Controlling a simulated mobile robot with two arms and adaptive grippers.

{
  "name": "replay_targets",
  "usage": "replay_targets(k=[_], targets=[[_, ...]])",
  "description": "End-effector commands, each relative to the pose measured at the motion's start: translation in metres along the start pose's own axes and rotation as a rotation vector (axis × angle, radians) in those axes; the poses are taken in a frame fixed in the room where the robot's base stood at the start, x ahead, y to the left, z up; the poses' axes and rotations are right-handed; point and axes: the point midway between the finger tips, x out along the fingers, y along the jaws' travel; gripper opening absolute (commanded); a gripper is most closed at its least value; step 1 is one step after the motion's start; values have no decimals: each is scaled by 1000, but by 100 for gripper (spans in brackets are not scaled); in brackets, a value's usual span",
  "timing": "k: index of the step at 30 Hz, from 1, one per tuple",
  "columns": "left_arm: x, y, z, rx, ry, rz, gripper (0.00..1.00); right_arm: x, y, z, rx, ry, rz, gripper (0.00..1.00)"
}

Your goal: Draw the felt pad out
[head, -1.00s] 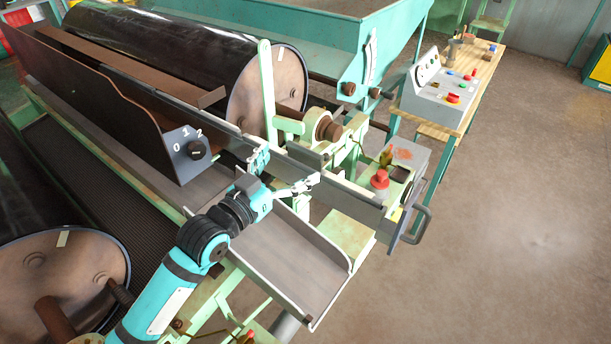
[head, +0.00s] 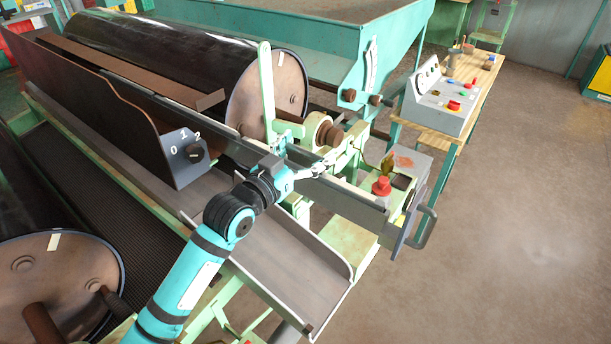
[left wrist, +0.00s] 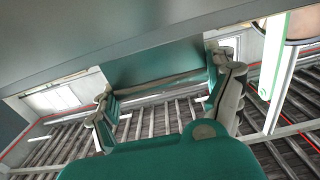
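I cannot make out a felt pad for certain in either view. My left gripper (head: 318,170) is beside the long grey rail (head: 345,192), in front of the near end of the black drum (head: 190,60). In the left wrist view my left gripper (left wrist: 165,95) has its two fingers spread apart, with no object clearly held between them. A broad grey surface (left wrist: 130,40) lies just beyond the fingertips and hides what is behind it. My right gripper is not in view.
A grey sloping chute (head: 285,255) lies below. A grey console (head: 440,98) stands on a wooden table. Floor at right is clear.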

Motion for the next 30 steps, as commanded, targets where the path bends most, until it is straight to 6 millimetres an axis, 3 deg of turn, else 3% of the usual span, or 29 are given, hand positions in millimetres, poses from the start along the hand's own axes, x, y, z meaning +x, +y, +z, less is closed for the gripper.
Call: replay_targets(k=[1, 12, 20, 23, 30], targets=[[0, 0, 0, 0, 0, 0, 75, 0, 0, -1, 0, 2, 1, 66], [0, 0, -1, 0, 2, 0, 28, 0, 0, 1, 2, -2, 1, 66], [0, 0, -4, 1, 2, 0, 28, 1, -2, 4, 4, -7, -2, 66], [0, 0, -16, 1, 6, 0, 28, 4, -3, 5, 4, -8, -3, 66], [0, 0, -65, 3, 9, 0, 28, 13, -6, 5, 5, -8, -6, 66]])
